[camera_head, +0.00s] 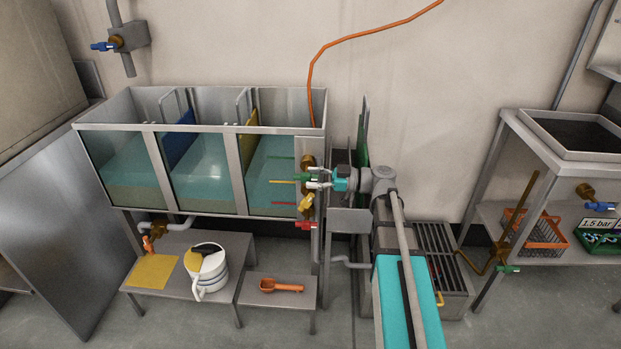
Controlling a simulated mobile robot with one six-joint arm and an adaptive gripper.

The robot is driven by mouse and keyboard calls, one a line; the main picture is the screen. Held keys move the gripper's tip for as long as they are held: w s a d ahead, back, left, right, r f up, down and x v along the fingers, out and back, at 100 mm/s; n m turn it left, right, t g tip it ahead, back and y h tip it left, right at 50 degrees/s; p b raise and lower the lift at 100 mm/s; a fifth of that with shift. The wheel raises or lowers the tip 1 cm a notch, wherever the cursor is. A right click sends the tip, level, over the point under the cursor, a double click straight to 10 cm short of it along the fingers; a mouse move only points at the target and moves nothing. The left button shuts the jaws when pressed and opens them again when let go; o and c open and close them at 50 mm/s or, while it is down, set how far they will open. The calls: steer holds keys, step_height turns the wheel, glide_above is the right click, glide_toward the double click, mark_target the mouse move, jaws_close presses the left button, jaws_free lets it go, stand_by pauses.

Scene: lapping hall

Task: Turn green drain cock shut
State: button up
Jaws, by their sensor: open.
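A green-handled cock (302,178) sits on a brass fitting at the right end of the glass-fronted tank (234,176). My gripper (318,178) comes in from the right, open, its two fingertips one above the other right beside the green handle. I cannot tell whether they straddle or touch it. A yellow handle (306,203) and a red handle (306,225) sit below it on the same column. Another green handle (509,269) shows low at right, on a brass pipe under the right-hand sink.
Green, yellow and red lines mark the tank's right compartment. A low bench holds a white jug (204,268) and a yellow cloth (152,270); an orange scoop (280,286) lies on a smaller stand. A blue-handled valve (104,46) is on the wall. A slatted grate (436,255) stands at right.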

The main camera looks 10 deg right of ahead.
steer(key=v, duration=1.1)
steer(key=shift+r, duration=0.1)
stand_by(0.4)
steer(key=s+a+f+m+g+h, duration=0.3)
steer(key=a+f+m+h, duration=0.2)
steer(key=a+f, duration=0.15)
steer(key=s+a+f+m+g+h, duration=0.2)
steer(key=s+a+f+m+h, duration=0.3)
steer(key=f, duration=0.3)
steer(key=s+f+m+h, duration=0.4)
steer(key=m+h, duration=0.3)
step_height(320, 180, up, 34)
steer(key=p, duration=3.4)
steer(key=shift+a+g, duration=0.3)
steer(key=shift+a, duration=0.1)
steer(key=shift+r, duration=0.1)
